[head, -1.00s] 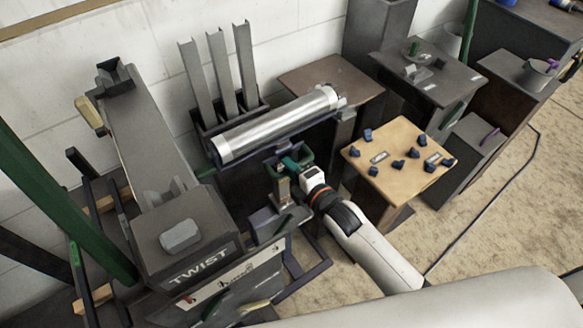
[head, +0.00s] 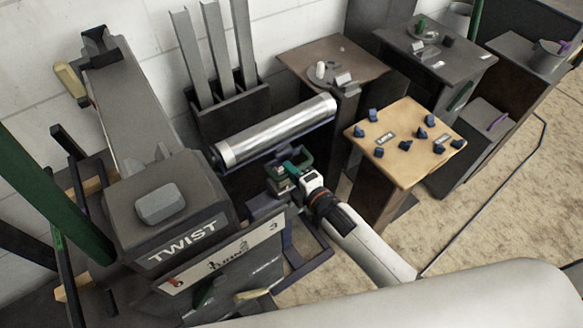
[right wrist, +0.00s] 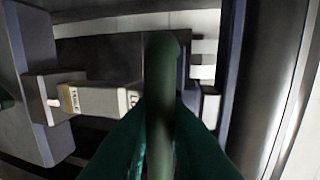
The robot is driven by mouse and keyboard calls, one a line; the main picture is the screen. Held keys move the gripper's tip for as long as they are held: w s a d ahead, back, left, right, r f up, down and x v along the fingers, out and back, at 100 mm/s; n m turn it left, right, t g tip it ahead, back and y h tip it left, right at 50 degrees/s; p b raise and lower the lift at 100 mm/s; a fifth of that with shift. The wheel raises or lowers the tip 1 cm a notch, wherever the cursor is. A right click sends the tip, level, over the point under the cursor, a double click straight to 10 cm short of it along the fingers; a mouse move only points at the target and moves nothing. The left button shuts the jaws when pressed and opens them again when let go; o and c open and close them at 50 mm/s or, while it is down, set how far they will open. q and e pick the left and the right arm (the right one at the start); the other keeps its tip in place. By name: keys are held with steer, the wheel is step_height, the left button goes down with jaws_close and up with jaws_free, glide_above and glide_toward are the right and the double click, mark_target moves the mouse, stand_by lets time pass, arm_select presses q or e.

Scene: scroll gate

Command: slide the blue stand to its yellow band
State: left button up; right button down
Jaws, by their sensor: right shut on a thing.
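The dark blue stand (head: 262,160) carries a long shiny metal roller (head: 280,130) that lies slanted near the middle of the head view. My right gripper (head: 291,174) is at the stand's near side, just below the roller. It is shut on a green upright handle (right wrist: 160,90), which shows between its green fingers in the right wrist view. The roller (right wrist: 280,90) and a blue edge (right wrist: 236,80) run along the right of that view. I cannot make out the yellow band for certain. My left gripper is not in view.
A grey machine marked TWIST (head: 165,205) stands left of the stand. A rack with grey uprights (head: 215,60) is behind it. A brown table (head: 325,55) and a wooden table with several dark blue pieces (head: 400,160) stand to the right.

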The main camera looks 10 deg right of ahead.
steer(key=c, duration=1.5)
jaws_free()
steer(key=shift+r, duration=0.1)
steer(key=v, duration=1.2)
